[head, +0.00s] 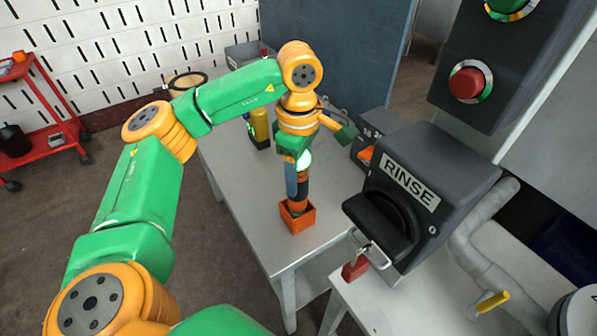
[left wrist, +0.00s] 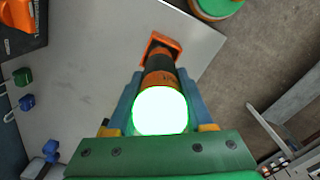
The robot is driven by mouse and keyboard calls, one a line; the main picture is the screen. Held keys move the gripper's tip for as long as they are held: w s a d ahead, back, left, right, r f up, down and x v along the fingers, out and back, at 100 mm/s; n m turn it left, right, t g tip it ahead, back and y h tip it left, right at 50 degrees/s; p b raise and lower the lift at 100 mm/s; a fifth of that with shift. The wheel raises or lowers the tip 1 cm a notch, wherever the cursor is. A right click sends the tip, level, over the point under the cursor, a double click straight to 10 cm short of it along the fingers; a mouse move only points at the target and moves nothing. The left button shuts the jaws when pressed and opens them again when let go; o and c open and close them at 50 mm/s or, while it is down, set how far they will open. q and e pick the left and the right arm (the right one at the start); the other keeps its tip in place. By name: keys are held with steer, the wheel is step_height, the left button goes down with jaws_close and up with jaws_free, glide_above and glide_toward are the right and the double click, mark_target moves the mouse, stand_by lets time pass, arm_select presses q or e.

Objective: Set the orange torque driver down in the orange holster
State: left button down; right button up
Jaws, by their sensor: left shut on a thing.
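My left gripper (head: 297,182) points straight down over the grey table and is shut on the orange torque driver (head: 298,206). The driver is black and orange with a glowing green-white top, and it stands upright between blue fingers. In the left wrist view the driver (left wrist: 161,79) also shows between the fingers of the left gripper (left wrist: 158,94). The orange holster (head: 298,220) is an open square box on the table. The driver's lower end is at the holster's mouth; how deep it sits is hidden. The holster (left wrist: 154,43) shows partly behind the driver. My right gripper is not in view.
A dark machine labelled RINSE (head: 411,184) stands close to the right of the holster. A yellow and dark tool (head: 259,128) stands farther back on the table (head: 236,180). A red cart (head: 45,135) is far left. The table left of the holster is clear.

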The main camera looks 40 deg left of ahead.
arm_select(q)
steer(key=shift+f+b, duration=0.3)
steer(key=shift+f, duration=0.25)
steer(key=shift+c, duration=1)
jaws_free()
steer(key=shift+r, duration=0.1)
